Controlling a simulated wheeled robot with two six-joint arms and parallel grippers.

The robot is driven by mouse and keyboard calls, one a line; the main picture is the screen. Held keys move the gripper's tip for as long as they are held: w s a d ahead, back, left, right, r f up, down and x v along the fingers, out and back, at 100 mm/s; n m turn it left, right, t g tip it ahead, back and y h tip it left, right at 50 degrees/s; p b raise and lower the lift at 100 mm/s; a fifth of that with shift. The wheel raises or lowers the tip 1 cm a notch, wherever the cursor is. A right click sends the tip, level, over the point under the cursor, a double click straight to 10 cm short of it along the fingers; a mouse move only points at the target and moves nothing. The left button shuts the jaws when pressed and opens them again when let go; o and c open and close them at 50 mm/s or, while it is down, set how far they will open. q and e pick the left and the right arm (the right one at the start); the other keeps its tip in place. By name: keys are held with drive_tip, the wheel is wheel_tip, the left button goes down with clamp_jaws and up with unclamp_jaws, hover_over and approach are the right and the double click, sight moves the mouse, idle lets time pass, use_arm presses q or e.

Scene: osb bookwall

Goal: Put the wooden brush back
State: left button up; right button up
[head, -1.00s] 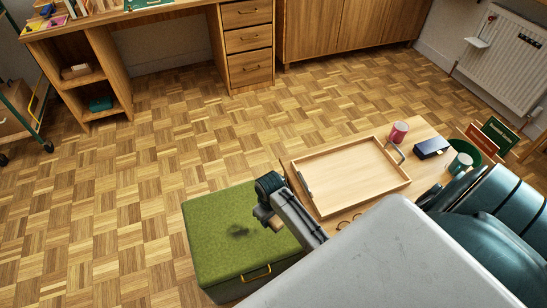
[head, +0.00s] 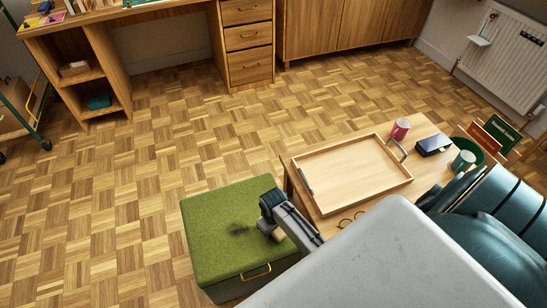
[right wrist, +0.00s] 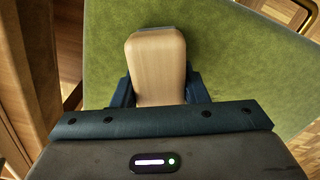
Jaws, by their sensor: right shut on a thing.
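My right gripper (head: 268,228) hangs over the green box-like seat (head: 215,213), near its right side in the head view. In the right wrist view the gripper (right wrist: 158,88) is shut on the wooden brush (right wrist: 156,55), a pale block with rounded corners between the two dark fingers. The green top (right wrist: 235,60) fills the background there. The brush's underside is hidden, so I cannot tell if it touches the seat. My left gripper is not in view.
A low table to the right holds a wooden tray (head: 352,167), a pink mug (head: 400,129), a dark blue box (head: 433,145), a teal mug (head: 463,161) and glasses (head: 350,219). A desk (head: 100,40) stands at the back left. The parquet floor between is clear.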

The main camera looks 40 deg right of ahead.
drive_tip(key=o, duration=1.1)
drive_tip(key=shift+f, duration=0.1)
